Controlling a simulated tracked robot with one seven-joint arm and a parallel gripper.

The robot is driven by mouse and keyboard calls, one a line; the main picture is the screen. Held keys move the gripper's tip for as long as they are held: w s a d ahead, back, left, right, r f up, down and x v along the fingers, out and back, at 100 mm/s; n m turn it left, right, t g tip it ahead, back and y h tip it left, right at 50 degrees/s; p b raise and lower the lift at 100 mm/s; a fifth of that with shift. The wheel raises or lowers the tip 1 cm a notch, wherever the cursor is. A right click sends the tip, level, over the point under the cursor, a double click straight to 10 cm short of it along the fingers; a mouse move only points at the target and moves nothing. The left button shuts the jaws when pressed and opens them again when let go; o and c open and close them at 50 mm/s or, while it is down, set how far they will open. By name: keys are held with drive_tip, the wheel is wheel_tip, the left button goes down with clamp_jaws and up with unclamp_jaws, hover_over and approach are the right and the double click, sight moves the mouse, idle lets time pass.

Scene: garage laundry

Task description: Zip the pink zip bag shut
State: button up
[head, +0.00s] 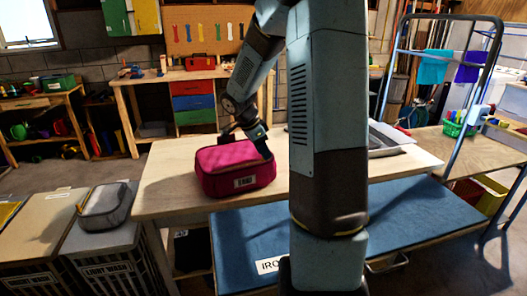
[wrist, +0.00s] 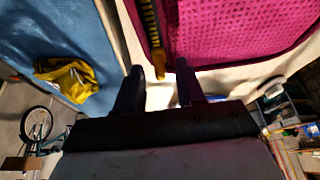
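The pink zip bag (head: 224,178) sits upright on the light wooden table, with a small label on its front. My gripper (head: 264,151) is at the bag's right upper edge, pointing down, partly hidden by my arm. In the wrist view, the pink bag (wrist: 235,30) fills the upper right, with a dark zip strip with yellow teeth (wrist: 149,22) along its edge. A yellow zip pull (wrist: 159,65) lies between the two dark fingers of my gripper (wrist: 159,88). The fingers are apart, with a gap on each side of the pull. How far the zip is closed cannot be told.
The wooden table (head: 165,192) has bare room left of the bag. A blue ironing surface (head: 410,225) lies in front. A grey pouch (head: 105,206) rests on a laundry bin at left. A metal rack (head: 388,75) stands at right. A grey tray (head: 385,143) is behind my arm.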

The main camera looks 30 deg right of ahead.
drive_tip(key=shift+f, duration=0.2)
drive_tip(key=shift+c, duration=0.4)
clamp_jaws()
idle(1.0)
